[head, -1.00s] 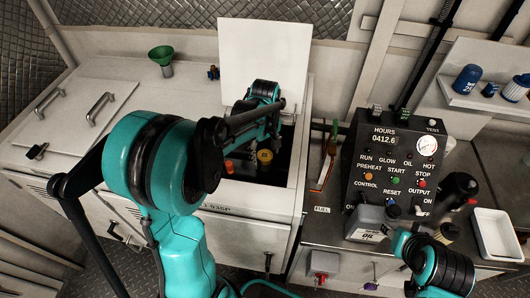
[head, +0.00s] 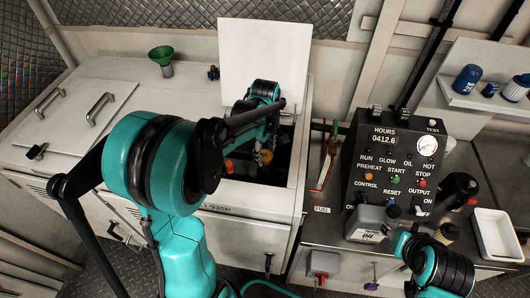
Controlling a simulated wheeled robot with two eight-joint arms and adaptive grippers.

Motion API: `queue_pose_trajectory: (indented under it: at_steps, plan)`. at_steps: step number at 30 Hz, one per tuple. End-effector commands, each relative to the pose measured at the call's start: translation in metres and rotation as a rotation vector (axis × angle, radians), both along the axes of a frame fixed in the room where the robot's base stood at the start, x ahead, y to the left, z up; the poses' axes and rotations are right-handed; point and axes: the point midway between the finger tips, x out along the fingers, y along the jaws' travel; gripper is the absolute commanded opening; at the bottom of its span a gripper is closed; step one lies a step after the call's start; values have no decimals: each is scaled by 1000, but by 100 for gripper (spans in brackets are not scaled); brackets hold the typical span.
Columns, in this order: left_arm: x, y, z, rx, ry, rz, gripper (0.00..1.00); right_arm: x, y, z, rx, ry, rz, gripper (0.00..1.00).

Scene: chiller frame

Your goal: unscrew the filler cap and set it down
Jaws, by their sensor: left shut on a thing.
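My left gripper (head: 263,156) reaches down into the open hatch of the white cabinet (head: 250,232). It is shut on the yellow filler cap (head: 266,157), which is mostly hidden behind the fingers. I cannot tell whether the cap is still on its neck or lifted. An orange cap (head: 229,166) shows inside the hatch, left of the gripper.
The raised white lid (head: 263,55) stands behind the hatch. A green funnel (head: 162,59) is on the cabinet top. A grey oil jug (head: 370,224), a control panel (head: 393,150) and a white tray (head: 497,234) are on the right counter.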

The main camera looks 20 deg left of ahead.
Motion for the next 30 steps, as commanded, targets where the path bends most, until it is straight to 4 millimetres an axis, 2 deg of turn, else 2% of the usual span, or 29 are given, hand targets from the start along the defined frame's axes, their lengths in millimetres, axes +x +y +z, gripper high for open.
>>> queue_pose_trajectory:
  at_steps: [15, 19, 26, 27, 28, 30]
  plan:
    - [0, 0, -1, 0, 1, 862, 11, 0, 0, -2, 0, 0, 0, 40]
    - [-1, 0, -1, 0, 1, 953, 11, 0, 0, -2, 0, 0, 0, 40]
    - [-1, 0, -1, -1, 2, 961, 11, 0, 0, -2, 0, 0, 0, 40]
    - [-1, 0, -1, -1, 2, 960, 58, 0, 0, -2, 0, 0, 0, 40]
    - [-1, 0, -1, 0, 2, 960, 62, 0, 0, -2, 0, 0, 0, 40]
    - [-1, 0, -1, 0, 1, 960, 62, 0, 0, -2, 0, 0, 0, 40]
